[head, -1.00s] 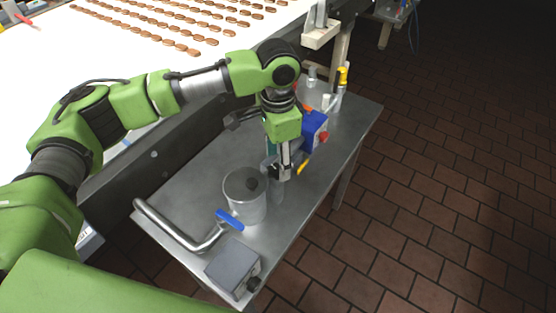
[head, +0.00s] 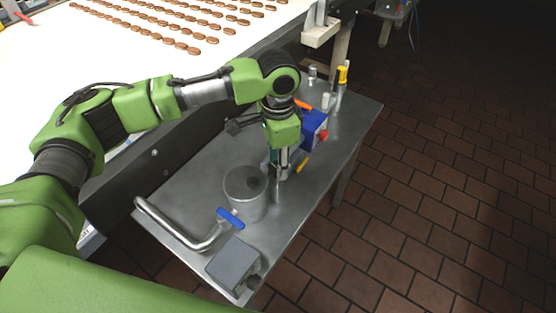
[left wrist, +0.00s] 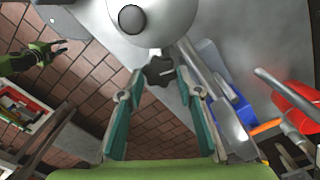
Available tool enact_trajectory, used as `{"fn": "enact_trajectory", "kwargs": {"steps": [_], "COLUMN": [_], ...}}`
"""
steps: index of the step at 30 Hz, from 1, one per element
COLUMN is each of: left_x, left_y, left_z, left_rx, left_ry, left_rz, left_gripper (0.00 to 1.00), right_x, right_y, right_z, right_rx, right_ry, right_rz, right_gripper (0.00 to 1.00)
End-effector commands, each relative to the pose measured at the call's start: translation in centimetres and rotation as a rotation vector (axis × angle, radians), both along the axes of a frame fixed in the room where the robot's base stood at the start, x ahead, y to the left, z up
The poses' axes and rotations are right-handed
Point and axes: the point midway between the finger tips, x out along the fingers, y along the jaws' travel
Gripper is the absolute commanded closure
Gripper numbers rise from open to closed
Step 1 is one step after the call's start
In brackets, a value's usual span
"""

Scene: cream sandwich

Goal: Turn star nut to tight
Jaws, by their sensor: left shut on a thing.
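The star nut (left wrist: 159,71) is a small dark lobed knob, seen between the fingertips in the left wrist view. My left gripper (left wrist: 160,80) has teal fingers, one on each side of the nut, and is shut on it. In the head view my left gripper (head: 281,172) points down just behind and right of the steel pot (head: 240,207). The nut cannot be made out there. The left wrist view also shows a green arm end with dark prongs, apparently my right gripper (left wrist: 50,52), far off; its opening is unclear.
A pipe (head: 168,224), a blue handle (head: 230,218) and a grey box (head: 234,262) are on the steel table (head: 190,185) near the pot. A blue box (head: 313,124) and bottles (head: 341,77) stand behind the gripper.

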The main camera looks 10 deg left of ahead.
Motion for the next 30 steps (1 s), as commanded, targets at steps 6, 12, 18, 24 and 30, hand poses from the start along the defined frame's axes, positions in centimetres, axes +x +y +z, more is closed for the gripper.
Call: {"fn": "enact_trajectory", "kwargs": {"steps": [6, 12, 18, 24, 30], "left_x": [-0.1, -0.3, -0.3, -0.4, -0.4], "left_y": [-0.1, -0.1, -0.1, -0.1, -0.1], "left_z": [0.4, 0.5, 0.5, 0.4, 0.3], "left_rx": [0.0, -0.002, -0.002, -0.001, -0.001], "left_ry": [0.004, 0.005, 0.005, 0.003, 0.002], "left_rz": [-0.099, -0.263, -0.452, -0.643, -0.832], "left_gripper": [0.89, 0.89, 0.89, 0.89, 0.89], "right_x": [-0.1, -0.1, -0.1, -0.1, -0.1], "right_y": [0.0, 0.0, -0.1, -0.2, -0.2], "right_z": [2.0, 4.2, 6.3, 7.9, 9.1], "right_rx": [0.0, 0.0, -0.001, -0.001, -0.002], "right_ry": [0.001, 0.001, 0.001, 0.001, 0.001], "right_rz": [0.0, 0.0, 0.0, 0.001, 0.001], "right_gripper": [0.76, 0.76, 0.76, 0.76, 0.76]}}
